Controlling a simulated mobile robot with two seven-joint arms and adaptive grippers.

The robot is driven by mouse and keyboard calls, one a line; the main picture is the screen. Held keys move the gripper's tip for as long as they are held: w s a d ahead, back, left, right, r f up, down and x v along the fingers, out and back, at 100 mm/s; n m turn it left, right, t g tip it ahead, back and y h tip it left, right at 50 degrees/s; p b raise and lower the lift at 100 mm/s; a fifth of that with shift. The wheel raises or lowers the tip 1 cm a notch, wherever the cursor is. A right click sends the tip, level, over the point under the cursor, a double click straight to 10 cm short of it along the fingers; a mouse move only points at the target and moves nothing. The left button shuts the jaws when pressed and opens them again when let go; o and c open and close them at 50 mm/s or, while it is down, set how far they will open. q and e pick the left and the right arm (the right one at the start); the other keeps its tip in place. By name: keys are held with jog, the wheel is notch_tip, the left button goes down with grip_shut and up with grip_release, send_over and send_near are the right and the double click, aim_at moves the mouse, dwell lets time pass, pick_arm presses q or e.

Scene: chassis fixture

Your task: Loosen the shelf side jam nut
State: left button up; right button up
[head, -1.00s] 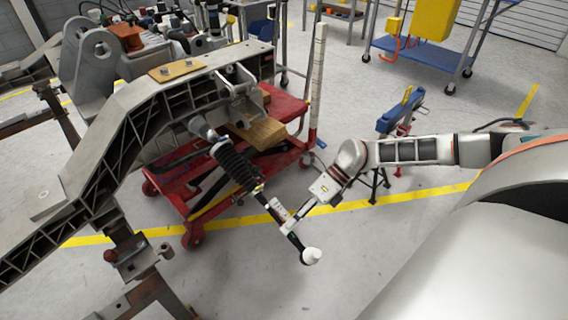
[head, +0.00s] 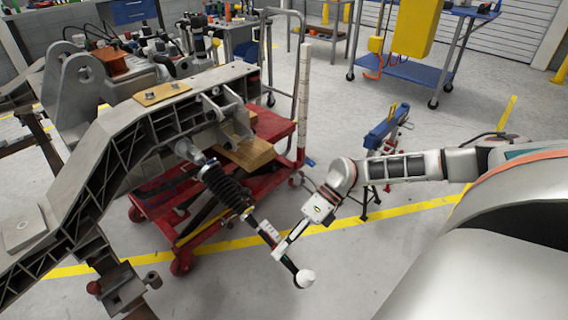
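A rod with a black ribbed boot (head: 224,185) slopes down to the right from the grey chassis frame (head: 125,128). It ends in a pale rounded end (head: 305,279). Along the rod below the boot is a narrow threaded-looking stretch (head: 248,214), where a jam nut is too small to make out. My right gripper (head: 277,247) reaches down-left to the rod's lower part, between the boot and the pale end. Its fingertips overlap the rod in the picture; whether they close on it cannot be told. My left gripper is not in view.
A red cart (head: 185,222) with a wooden block (head: 250,152) stands under and behind the frame. A blue stand (head: 386,128) is behind my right arm. A blue wheeled table (head: 410,70) is at the back. The floor at the lower middle is clear.

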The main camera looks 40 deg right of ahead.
jog(key=v, duration=1.2)
dwell(0.3)
